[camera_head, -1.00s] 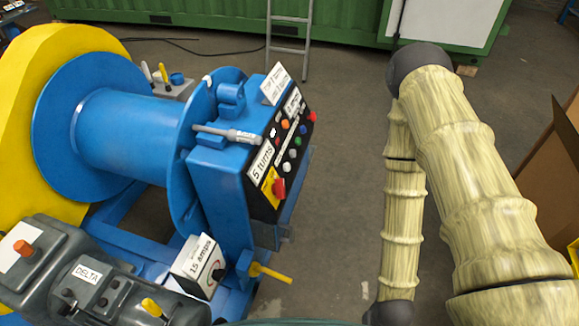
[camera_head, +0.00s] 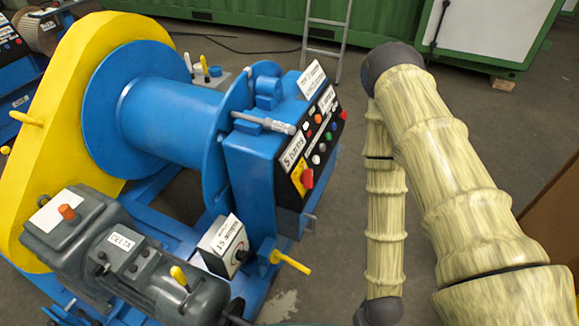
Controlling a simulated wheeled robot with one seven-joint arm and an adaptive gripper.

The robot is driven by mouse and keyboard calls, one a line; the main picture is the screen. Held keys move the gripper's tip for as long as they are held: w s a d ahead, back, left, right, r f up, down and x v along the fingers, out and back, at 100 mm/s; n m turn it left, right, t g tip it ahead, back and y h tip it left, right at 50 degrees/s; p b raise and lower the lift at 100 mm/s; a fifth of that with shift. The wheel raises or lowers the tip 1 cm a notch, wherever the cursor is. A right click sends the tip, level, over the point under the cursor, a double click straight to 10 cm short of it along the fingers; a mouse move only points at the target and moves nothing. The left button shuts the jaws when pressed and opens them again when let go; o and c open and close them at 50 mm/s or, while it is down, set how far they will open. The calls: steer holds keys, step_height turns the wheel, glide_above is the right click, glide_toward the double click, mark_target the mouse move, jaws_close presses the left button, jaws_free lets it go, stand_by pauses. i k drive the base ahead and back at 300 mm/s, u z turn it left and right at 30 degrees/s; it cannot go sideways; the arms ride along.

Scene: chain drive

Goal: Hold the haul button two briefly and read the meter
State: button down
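A black control panel (camera_head: 318,142) with several coloured buttons is on the end of the blue winch housing (camera_head: 247,167). The buttons include orange (camera_head: 319,118), red (camera_head: 344,115), white (camera_head: 316,159) and green ones. A red knob (camera_head: 307,179) on a yellow plate sits at the panel's lower end. Which button is haul button two is too small to read. A small white meter box (camera_head: 222,245) with a printed label and a dark dial stands below the housing, near the motor. My arm stands at the right, folded, apart from the panel. My gripper is not in view.
A blue drum (camera_head: 165,125) with a yellow guard (camera_head: 60,130) and a grey motor (camera_head: 150,270) fill the left. A yellow handle (camera_head: 292,263) juts out below the panel. A ladder (camera_head: 325,40) leans at the back. Grey floor is clear right of the panel.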

mark_target(316, 158)
steer(key=u, duration=0.5)
steer(key=k, duration=0.5)
steer(key=u, duration=0.15)
